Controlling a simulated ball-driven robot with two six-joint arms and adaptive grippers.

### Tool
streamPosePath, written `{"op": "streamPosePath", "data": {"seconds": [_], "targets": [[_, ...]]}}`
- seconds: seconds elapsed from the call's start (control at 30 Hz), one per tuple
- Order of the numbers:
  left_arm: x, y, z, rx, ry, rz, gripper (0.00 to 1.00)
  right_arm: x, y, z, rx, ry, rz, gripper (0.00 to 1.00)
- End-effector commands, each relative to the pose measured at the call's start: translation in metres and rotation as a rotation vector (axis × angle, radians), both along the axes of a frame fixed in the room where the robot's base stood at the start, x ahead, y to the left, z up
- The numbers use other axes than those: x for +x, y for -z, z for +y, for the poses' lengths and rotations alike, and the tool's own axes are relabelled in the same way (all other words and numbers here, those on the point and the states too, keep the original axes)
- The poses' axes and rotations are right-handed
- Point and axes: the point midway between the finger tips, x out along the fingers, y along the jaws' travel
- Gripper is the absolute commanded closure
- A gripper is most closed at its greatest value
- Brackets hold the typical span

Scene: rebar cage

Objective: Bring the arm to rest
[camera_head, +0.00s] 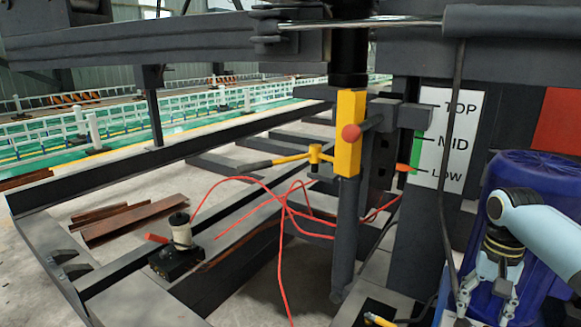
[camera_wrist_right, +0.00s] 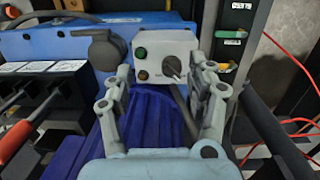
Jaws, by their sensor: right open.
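My right gripper (camera_head: 484,306) is at the lower right of the head view, at the end of a pale blue arm, pointing down in front of a blue drum (camera_head: 515,172). It also shows in the right wrist view (camera_wrist_right: 160,68), its two grey fingers spread apart with nothing between them. Beyond the fingers is a grey control box (camera_wrist_right: 160,48) with a green button, an amber button and a dark rotary knob. I cannot tell how far the box is from the fingertips. My left gripper is not in view.
Red cables (camera_head: 285,215) hang mid-view near a spool (camera_head: 180,231). In the wrist view, a red-handled lever (camera_wrist_right: 18,138) and a dark bar (camera_wrist_right: 270,125) flank the gripper.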

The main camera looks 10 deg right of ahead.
Motion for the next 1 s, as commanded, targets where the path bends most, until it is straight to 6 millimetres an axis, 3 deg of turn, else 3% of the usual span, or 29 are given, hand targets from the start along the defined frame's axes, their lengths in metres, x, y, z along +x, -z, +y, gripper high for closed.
{"op": "streamPosePath", "data": {"seconds": [0.1,0.5,0.8,1.0], "targets": [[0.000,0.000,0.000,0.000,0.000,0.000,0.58,-0.051,0.048,0.016,0.022,-0.002,0.105,0.43],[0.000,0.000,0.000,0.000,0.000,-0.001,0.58,-0.229,0.197,0.055,0.033,-0.065,0.281,0.43],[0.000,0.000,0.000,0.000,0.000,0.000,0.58,-0.381,0.281,0.085,0.022,-0.217,0.289,0.43],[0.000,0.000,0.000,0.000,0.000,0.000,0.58,-0.485,0.319,0.110,0.012,-0.408,0.207,0.43]]}}
